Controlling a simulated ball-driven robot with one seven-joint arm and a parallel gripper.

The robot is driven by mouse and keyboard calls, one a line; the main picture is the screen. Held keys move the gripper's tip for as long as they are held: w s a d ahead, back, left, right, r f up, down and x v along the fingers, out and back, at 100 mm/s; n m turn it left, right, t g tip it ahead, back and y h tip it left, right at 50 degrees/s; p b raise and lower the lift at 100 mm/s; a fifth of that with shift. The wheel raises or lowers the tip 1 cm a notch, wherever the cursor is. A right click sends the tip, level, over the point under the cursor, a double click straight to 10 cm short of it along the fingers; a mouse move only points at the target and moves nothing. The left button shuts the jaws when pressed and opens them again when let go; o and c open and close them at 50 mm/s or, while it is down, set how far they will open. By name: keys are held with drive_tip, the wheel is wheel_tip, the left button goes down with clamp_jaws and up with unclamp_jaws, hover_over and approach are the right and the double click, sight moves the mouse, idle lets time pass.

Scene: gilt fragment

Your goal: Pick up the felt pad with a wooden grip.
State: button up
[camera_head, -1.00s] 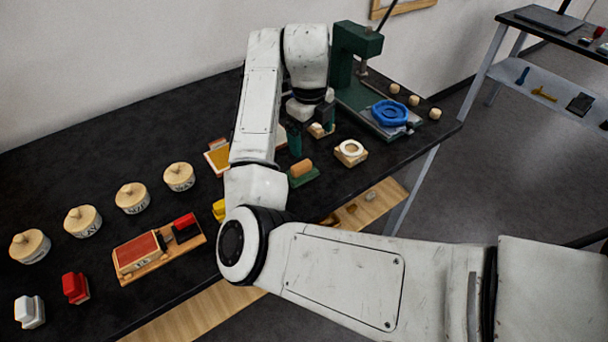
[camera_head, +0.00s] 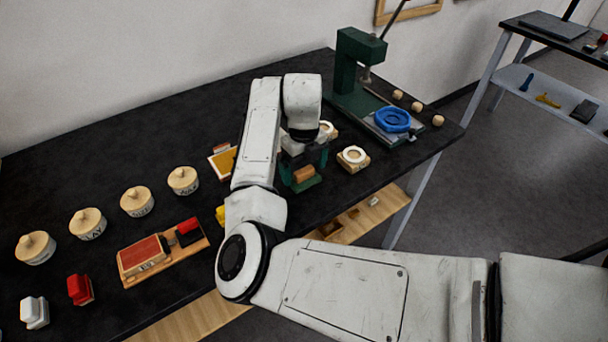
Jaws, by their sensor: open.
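The felt pad (camera_head: 306,184) is green and lies on the black table, with a brown wooden grip (camera_head: 304,173) on top. My gripper (camera_head: 304,166) is open, with its dark green fingers pointing down on either side of the wooden grip. The fingers look to be over the pad; I cannot tell whether they touch it. The gripper's body hides the area just behind the pad.
A ring on a wooden block (camera_head: 353,159) stands close on the right. A green press (camera_head: 358,75) with a blue ring-shaped part (camera_head: 391,116) stands behind it. A framed yellow piece (camera_head: 223,160) lies left, partly behind my arm. Lidded pots (camera_head: 137,201) stand farther left.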

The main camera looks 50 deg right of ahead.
drive_tip(key=shift+f, duration=0.95)
drive_tip(key=c, duration=0.9)
